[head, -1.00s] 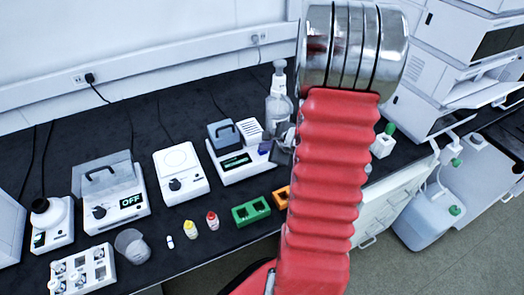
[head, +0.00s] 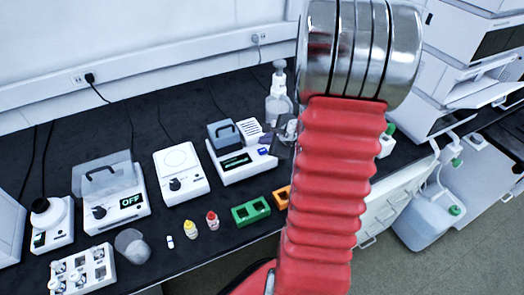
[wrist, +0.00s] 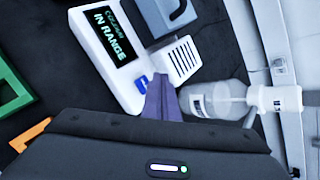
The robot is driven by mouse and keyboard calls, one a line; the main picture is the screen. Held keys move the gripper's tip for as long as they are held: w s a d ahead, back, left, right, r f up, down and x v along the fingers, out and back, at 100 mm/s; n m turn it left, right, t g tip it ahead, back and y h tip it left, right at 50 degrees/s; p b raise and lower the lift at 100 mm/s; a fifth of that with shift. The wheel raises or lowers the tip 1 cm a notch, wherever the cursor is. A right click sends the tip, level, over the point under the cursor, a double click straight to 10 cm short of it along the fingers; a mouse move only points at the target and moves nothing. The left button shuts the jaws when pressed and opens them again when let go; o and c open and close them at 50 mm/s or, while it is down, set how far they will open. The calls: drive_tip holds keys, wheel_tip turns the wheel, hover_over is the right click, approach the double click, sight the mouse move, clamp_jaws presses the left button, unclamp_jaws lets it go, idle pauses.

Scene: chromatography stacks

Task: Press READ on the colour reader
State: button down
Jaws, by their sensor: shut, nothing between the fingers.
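The colour reader (head: 238,172) is a white box with a dark lid and a lit screen, standing on the black bench in the head view. In the wrist view the reader (wrist: 108,72) shows at top centre, its screen (wrist: 113,30) reading "IN RANGE" in green under a smaller line. Its blue button (wrist: 143,82) is below the screen, partly hidden by my fingers. My gripper (wrist: 163,80) is shut and empty, its purple-grey fingertips just right of the button. In the head view my gripper (head: 268,138) is at the reader's right end, partly behind my red arm. I cannot tell whether it touches.
A clear pump bottle (head: 279,105) stands behind my gripper; it is close by in the wrist view (wrist: 215,99). Green (head: 251,211) and orange (head: 282,198) blocks sit in front. A dial device (head: 181,172) stands to the left. Bench between them is clear.

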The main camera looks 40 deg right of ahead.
wheel_tip(320, 180, up, 4)
drive_tip(key=shift+f, duration=0.2)
idle(1.0)
drive_tip(key=s+a+r+n+g+y, duration=0.2)
drive_tip(key=s+a+n, duration=0.2)
drive_tip(key=a+n, duration=0.45)
drive_tip(key=s+a+r+n+g+y, duration=0.2)
drive_tip(key=s+a+n+g, duration=0.15)
drive_tip(key=a+n, duration=0.5)
drive_tip(key=s+a+r+n+t+h, duration=0.1)
drive_tip(key=s+a+r+n, duration=0.2)
drive_tip(key=a+r+n, duration=0.2)
drive_tip(key=s+a+r+n+t+h, duration=0.1)
drive_tip(key=s+a+r+n, duration=0.3)
drive_tip(key=a, duration=0.5)
wheel_tip(320, 180, up, 3)
drive_tip(key=shift+s+a+f+n+h, duration=0.1)
drive_tip(key=shift+s+a+n+h, duration=0.25)
drive_tip(key=shift+n+h, duration=0.45)
